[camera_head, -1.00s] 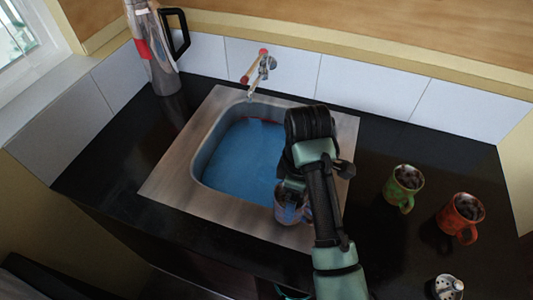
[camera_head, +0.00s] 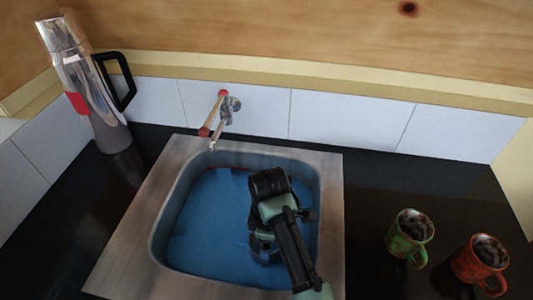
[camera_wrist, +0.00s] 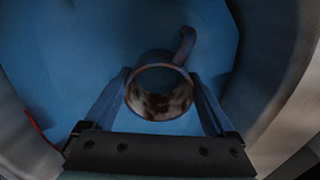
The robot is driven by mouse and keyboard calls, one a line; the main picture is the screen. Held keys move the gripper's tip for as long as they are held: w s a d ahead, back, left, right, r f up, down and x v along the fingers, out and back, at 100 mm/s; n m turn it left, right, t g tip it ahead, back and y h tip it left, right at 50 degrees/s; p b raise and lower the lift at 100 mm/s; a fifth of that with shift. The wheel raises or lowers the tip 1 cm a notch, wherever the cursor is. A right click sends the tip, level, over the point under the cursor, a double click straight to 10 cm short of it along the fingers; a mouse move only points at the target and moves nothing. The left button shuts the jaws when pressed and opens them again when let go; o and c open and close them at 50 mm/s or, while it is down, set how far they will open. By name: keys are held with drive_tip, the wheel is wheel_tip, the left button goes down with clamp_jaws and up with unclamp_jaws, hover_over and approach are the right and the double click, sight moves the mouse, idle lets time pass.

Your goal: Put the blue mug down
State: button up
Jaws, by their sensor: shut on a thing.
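The blue mug (camera_wrist: 160,92) is between the two fingers of my gripper (camera_wrist: 163,98) in the wrist view, its open brown-mottled mouth facing the camera and its handle toward the upper right. My gripper is shut on it. In the head view my gripper (camera_head: 264,243) is over the right part of the blue-floored sink (camera_head: 208,222), and the mug is mostly hidden by the arm. I cannot tell whether the mug touches the sink floor.
A green mug (camera_head: 410,235) and a red mug (camera_head: 480,262) stand on the black counter (camera_head: 365,205) to the right. A tap (camera_head: 222,112) is behind the sink. A steel flask (camera_head: 88,85) stands at the back left.

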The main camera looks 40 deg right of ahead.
drive_tip(key=shift+f, duration=1.75)
drive_tip(key=shift+f, duration=0.1)
drive_tip(key=o, duration=1.4)
drive_tip(key=shift+c, duration=0.2)
wheel_tip(320, 180, up, 12)
drive_tip(key=shift+p, duration=0.45)
